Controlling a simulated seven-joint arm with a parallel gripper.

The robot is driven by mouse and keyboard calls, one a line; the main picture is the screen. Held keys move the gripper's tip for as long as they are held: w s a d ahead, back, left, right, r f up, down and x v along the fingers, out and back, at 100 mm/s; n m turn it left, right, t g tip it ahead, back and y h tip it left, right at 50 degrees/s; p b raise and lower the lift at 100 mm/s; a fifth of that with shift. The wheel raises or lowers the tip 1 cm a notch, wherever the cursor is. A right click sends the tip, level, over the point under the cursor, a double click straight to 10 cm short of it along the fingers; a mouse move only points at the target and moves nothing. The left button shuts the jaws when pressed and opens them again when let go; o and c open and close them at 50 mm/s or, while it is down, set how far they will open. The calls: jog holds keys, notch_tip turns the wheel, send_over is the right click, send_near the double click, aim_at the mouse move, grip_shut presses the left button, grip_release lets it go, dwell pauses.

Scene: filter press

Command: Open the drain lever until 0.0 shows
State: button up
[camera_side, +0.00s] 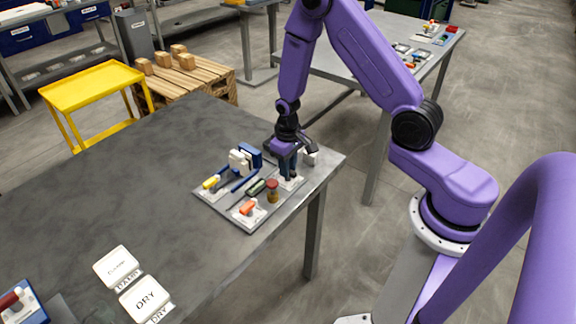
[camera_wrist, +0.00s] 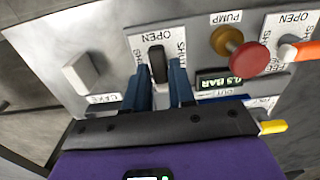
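A black lever (camera_wrist: 157,63) stands on a white plate marked OPEN at its far edge and SHUT at its side, in the wrist view. Its name label is hidden, so I cannot read whether it says drain. My gripper (camera_wrist: 161,80) has its two blue fingers on either side of this lever, apart, with gaps showing. In the side view my gripper (camera_side: 287,170) is down at the right end of the panel and hides the lever. The display (camera_wrist: 222,81) reads 0.5 BAR.
A red pump knob (camera_wrist: 248,57) stands close to the right of my fingers. An orange-handled lever (camera_wrist: 302,53) is beyond it. A white block (camera_wrist: 82,72) by the CAKE label is on the left. A yellow handle (camera_side: 211,183) is at the panel's left.

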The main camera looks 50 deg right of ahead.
jog(key=shift+o, duration=1.2)
jog(key=shift+r, duration=0.1)
notch_tip(320, 180, up, 17)
jog(key=shift+r, duration=0.1)
jog(key=s+a+r+n, duration=0.3)
jog(key=s+a+n, duration=0.3)
jog(key=s+a, duration=0.3)
jog(key=s+r+n, duration=0.1)
jog(key=s+n, duration=0.5)
jog(key=s, duration=1.1)
jog(key=shift+s+r, duration=0.25)
jog(key=shift+r, duration=0.15)
